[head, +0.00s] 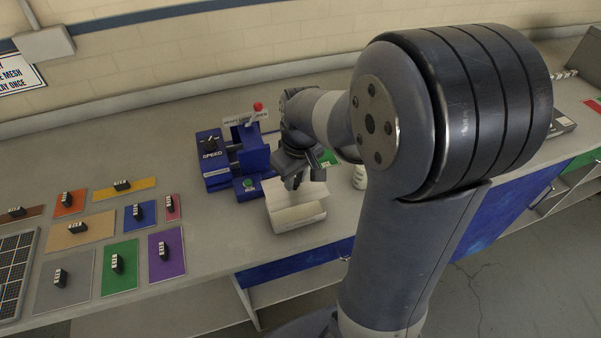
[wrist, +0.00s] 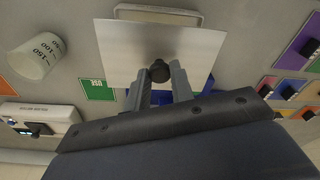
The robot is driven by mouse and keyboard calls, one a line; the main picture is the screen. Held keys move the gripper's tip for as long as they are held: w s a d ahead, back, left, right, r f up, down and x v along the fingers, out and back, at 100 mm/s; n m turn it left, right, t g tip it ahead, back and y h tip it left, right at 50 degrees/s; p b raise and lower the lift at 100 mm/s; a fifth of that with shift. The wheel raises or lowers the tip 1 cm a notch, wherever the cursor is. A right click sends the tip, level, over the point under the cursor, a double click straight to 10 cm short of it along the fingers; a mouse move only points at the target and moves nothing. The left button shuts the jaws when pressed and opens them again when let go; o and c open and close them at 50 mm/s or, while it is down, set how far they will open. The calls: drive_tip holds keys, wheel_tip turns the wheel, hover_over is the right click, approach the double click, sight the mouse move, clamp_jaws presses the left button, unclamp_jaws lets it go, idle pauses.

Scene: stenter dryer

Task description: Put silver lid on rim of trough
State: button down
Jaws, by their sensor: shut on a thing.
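The silver lid (wrist: 160,52) is a flat pale plate with a dark knob (wrist: 160,71) in its middle. My gripper (wrist: 159,80) is shut on this knob. In the head view my gripper (head: 293,184) is over the pale trough (head: 300,218) on the bench, and the lid (head: 290,195) shows as a pale sheet across the trough's top. In the wrist view part of the trough's rim (wrist: 158,13) shows beyond the lid's far edge. The lid hides most of the trough. I cannot tell whether the lid touches the rim.
A blue machine (head: 230,157) with a red knob stands close behind the trough at left. A white marked beaker (wrist: 37,57) stands to its other side. Coloured pads (head: 118,265) with small blocks lie at left. The bench's front edge is close to the trough.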

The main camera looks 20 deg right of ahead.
sight(296, 190)
drive_tip(key=shift+f, duration=0.1)
drive_tip(key=shift+f+b, duration=2.7)
drive_tip(key=shift+f, duration=0.55)
drive_tip(key=c, duration=1.1)
unclamp_jaws()
drive_tip(key=shift+c, duration=0.2)
drive_tip(key=shift+r, duration=0.1)
drive_tip(key=r, duration=0.7)
drive_tip(key=s+r, duration=0.1)
drive_tip(key=r, duration=0.2)
drive_tip(key=shift+s+d+r, duration=0.1)
drive_tip(key=shift+d+r, duration=0.15)
drive_tip(key=shift+r, duration=0.05)
